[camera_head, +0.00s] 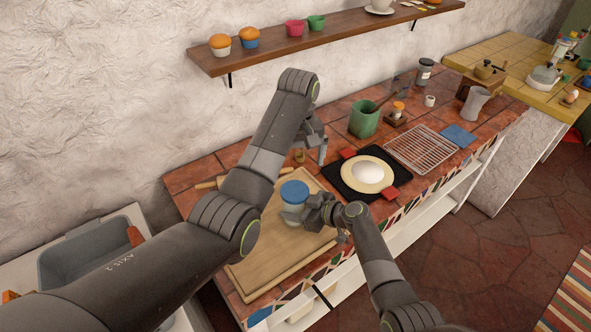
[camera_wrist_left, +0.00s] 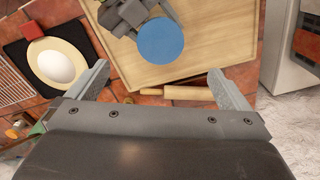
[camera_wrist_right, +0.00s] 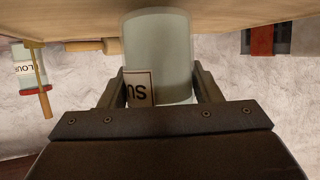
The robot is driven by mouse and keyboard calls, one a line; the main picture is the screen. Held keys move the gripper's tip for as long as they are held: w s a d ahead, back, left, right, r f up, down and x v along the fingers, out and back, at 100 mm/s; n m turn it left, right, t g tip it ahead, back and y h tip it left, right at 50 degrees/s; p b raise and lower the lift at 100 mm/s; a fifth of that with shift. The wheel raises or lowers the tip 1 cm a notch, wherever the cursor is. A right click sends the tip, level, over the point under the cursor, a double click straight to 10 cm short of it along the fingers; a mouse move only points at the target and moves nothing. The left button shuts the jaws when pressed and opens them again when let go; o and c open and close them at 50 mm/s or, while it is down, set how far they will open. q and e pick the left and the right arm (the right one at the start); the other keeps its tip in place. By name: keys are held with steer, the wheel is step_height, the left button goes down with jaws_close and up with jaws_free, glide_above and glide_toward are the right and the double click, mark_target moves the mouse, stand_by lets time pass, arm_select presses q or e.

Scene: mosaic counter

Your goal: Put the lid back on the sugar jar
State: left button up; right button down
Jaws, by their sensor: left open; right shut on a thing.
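The sugar jar (camera_head: 293,213) is a pale glass jar standing on the wooden board (camera_head: 258,262). The blue lid (camera_head: 294,191) sits on its top and looks level. It shows as a blue disc in the left wrist view (camera_wrist_left: 161,41). My right gripper (camera_head: 312,212) is shut on the jar's side. In the right wrist view the jar (camera_wrist_right: 160,45), with a partly hidden label, is between the fingers. My left gripper (camera_head: 320,152) is open and empty, raised behind the jar and apart from the lid.
A rolling pin (camera_wrist_left: 172,93) lies behind the board. A plate with a white mound (camera_head: 367,175) sits on a black mat to the right. A green crock (camera_head: 364,121) and a wire rack (camera_head: 420,149) stand farther right. The board's front left is clear.

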arm_select(q)
step_height(320, 180, up, 2)
steer(key=shift+r, duration=0.2)
arm_select(e)
steer(key=shift+c, duration=1.9)
jaws_free()
steer(key=shift+s+d+r, duration=0.15)
steer(key=shift+s+d, duration=0.1)
steer(key=shift+d, duration=0.15)
arm_select(q)
step_height(320, 180, down, 4)
steer(key=b, duration=0.4)
steer(key=shift+f, duration=0.2)
arm_select(e)
steer(key=v, duration=1.6)
steer(key=shift+d, duration=0.2)
